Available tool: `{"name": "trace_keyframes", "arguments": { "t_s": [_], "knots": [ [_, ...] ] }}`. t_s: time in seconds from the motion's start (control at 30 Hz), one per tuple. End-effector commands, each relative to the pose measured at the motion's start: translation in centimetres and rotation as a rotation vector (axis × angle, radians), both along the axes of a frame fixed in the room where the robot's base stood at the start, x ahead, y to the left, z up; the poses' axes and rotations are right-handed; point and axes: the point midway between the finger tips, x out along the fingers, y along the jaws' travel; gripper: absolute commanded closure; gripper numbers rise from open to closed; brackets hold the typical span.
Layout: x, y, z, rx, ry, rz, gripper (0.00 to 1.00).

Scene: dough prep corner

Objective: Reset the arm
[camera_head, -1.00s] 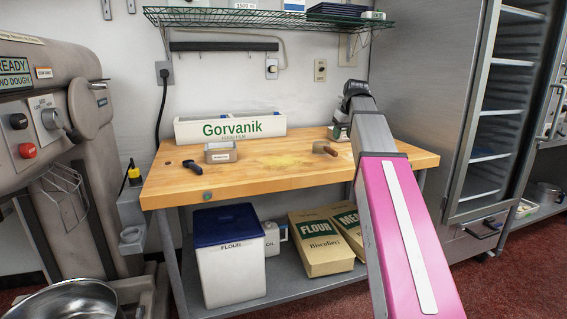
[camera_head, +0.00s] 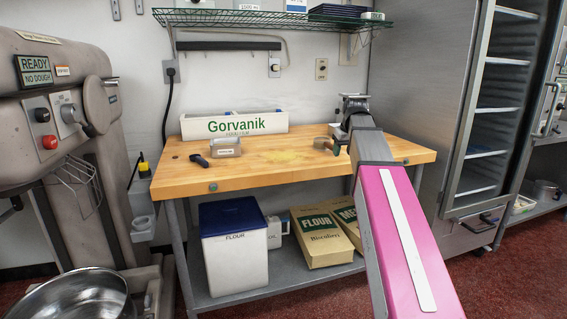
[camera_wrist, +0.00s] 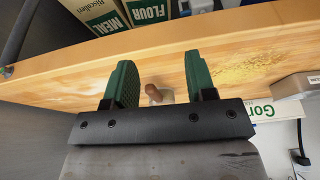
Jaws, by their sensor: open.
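My arm reaches up over the right part of the wooden bench (camera_head: 230,182) in the head view. My gripper (camera_wrist: 158,68) shows two green fingers, spread apart with nothing held between them. A wooden-handled tool (camera_wrist: 153,93) appears in the gap between the fingers, on the bench beyond them. The same tool seems to be the brown-handled one (camera_head: 322,143) just left of my arm's end in the head view. My wrist partly hides the gripper in the head view.
A white Gorvanik box (camera_head: 237,125), a small labelled container (camera_head: 227,148) and a dark-handled tool (camera_head: 199,160) stand on the bench. A wire shelf (camera_head: 270,18) hangs above. A steel cabinet (camera_head: 425,75) stands close on the right, a mixer (camera_head: 60,110) on the left.

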Motion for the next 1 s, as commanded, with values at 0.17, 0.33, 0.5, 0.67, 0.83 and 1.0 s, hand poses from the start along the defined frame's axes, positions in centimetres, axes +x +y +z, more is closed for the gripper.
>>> {"name": "trace_keyframes", "arguments": {
  "t_s": [0.17,0.33,0.5,0.67,0.83,1.0],
  "knots": [
    [-1.1,0.4,-4.7,0.001,0.031,-0.026,0.49],
    [-2.9,1.0,-10.8,-0.001,0.07,-0.061,0.49],
    [-5.2,1.7,-17.1,-0.004,0.114,-0.099,0.49],
    [-7.8,2.1,-22.5,-0.01,0.15,-0.135,0.49],
    [-11.0,2.7,-27.9,-0.019,0.191,-0.169,0.49],
    [-14.6,3.2,-32.8,-0.03,0.229,-0.202,0.49]
  ]
}}
